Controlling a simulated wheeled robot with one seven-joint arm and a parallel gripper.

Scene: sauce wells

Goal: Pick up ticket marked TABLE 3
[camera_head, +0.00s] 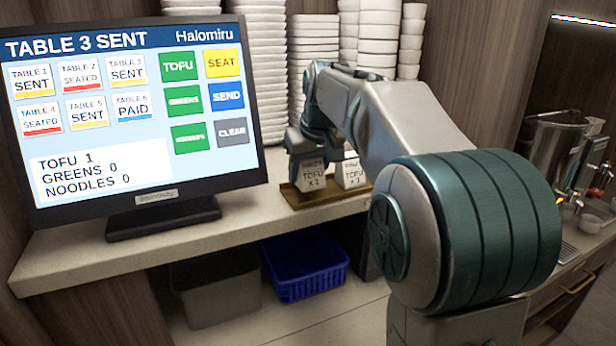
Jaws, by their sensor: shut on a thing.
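Two white tickets stand side by side at a small brown tray (330,199) on the counter, right of the screen. The left ticket (312,181) reads "TOFU x 1", and its top line looks like a table name too small to read surely. The right ticket (351,175) also reads "TOFU", with its lower part and top partly hidden by my arm. My gripper (308,160) is shut on the left ticket from above, at its top edge. The ticket is upright; I cannot tell whether it touches the tray.
The order screen (135,110) stands on the counter (230,232) and reads "TABLE 3 SENT". White stacked bowls (378,40) and plates (262,70) stand behind. A blue basket (305,270) sits below the counter. A steel pot (555,150) is at the right.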

